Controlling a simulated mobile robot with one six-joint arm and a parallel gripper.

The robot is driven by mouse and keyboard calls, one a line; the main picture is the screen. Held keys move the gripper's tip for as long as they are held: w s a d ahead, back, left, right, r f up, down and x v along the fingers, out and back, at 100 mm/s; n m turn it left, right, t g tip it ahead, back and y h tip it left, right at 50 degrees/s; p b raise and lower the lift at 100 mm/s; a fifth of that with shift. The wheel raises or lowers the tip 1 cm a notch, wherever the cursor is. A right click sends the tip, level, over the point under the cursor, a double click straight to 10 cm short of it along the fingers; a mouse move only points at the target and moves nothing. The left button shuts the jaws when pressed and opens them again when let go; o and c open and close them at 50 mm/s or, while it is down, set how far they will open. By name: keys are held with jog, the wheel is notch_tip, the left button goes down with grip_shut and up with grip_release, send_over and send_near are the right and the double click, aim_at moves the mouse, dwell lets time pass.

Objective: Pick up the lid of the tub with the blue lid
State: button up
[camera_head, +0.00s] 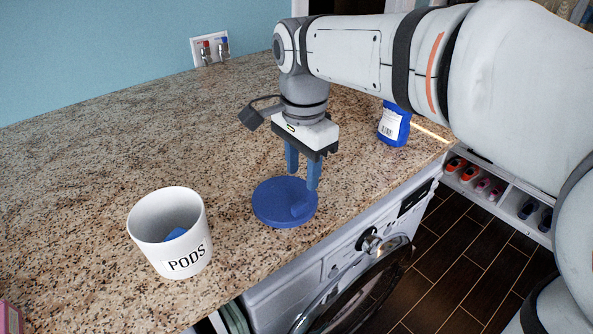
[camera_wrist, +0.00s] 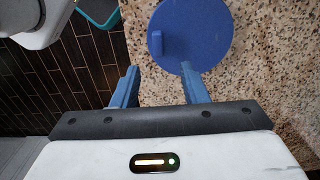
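The blue lid (camera_head: 272,206) is a round disc lying flat on the granite counter, with a small raised blue handle (camera_head: 301,208) towards its right side. The lid also shows in the wrist view (camera_wrist: 200,35), with the handle left of its middle. The white tub marked PODS (camera_head: 150,243) stands upright and uncovered to the left of the lid, with something blue inside. My gripper (camera_head: 302,180) points down over the lid, its blue fingers apart and nothing between them. In the wrist view my gripper (camera_wrist: 160,67) is just short of the handle; contact cannot be told.
A blue bottle (camera_head: 391,124) with a white label stands farther back on the counter (camera_head: 100,150). A front-loading washer (camera_head: 330,270) is below the counter's front edge. Shoes sit in a white rack (camera_head: 508,200) at right. The counter left of the lid is mostly clear.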

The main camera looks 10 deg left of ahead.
aim_at(300, 204)
jog(key=f, duration=0.5)
jog(key=f+p, duration=0.1)
jog(key=f, duration=0.1)
jog(key=shift+s+a+f, duration=0.1)
jog(key=shift+s+f, duration=0.2)
jog(key=shift+c, duration=0.3)
grip_shut()
